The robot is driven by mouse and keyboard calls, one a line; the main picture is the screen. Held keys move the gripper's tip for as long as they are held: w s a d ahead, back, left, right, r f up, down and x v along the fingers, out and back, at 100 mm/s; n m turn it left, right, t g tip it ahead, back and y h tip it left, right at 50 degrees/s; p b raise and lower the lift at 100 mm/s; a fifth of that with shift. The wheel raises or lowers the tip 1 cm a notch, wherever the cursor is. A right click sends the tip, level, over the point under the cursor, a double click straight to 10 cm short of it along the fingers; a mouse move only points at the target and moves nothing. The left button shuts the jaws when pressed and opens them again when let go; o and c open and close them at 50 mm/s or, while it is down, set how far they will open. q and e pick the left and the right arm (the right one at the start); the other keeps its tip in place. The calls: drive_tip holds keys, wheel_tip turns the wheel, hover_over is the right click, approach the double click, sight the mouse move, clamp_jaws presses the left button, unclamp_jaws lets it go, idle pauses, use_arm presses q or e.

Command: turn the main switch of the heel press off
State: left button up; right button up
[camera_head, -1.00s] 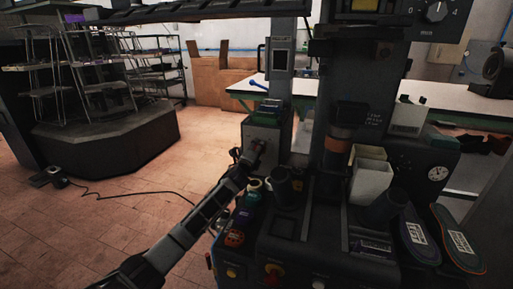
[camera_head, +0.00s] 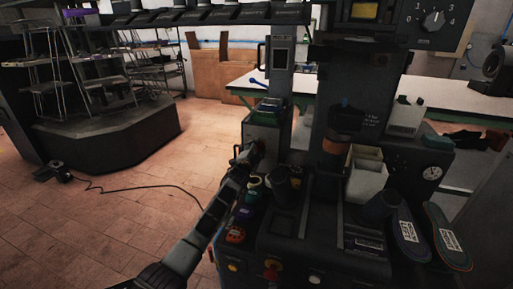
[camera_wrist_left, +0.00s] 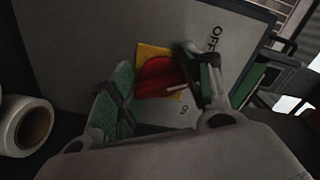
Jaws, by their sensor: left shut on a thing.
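The main switch (camera_wrist_left: 160,76) is a red knob with a white mark on a yellow plate in the left wrist view. It sits on a grey box (camera_head: 263,130), with "OFF" and "ON" lettering beside it. My left gripper (camera_wrist_left: 163,90) has one green-padded finger on each side of the red knob and is shut on it. In the head view my left gripper (camera_head: 250,153) is at the front of that grey box and hides the knob. I cannot tell exactly which label the mark points to. My right gripper is not in view.
The heel press (camera_head: 340,125) stands right of the gripper, with a numbered dial (camera_head: 433,20) at upper right. Tape rolls (camera_head: 247,196) sit just below my left gripper. Two shoe soles (camera_head: 447,236) lie at right. Open tiled floor (camera_head: 120,215) is at left.

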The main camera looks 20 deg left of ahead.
use_arm(q)
drive_tip(key=shift+f+n+p, duration=0.15)
drive_tip(key=shift+n+p, duration=0.65)
drive_tip(key=shift+n, duration=0.8)
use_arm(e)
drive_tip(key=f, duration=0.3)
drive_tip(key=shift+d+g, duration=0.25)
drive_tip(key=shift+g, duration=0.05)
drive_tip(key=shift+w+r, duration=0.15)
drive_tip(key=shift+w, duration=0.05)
use_arm(q)
drive_tip(key=o, duration=0.9)
drive_tip(key=shift+o, duration=0.6)
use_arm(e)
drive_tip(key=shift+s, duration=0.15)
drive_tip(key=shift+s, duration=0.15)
use_arm(q)
drive_tip(key=shift+s, duration=0.1)
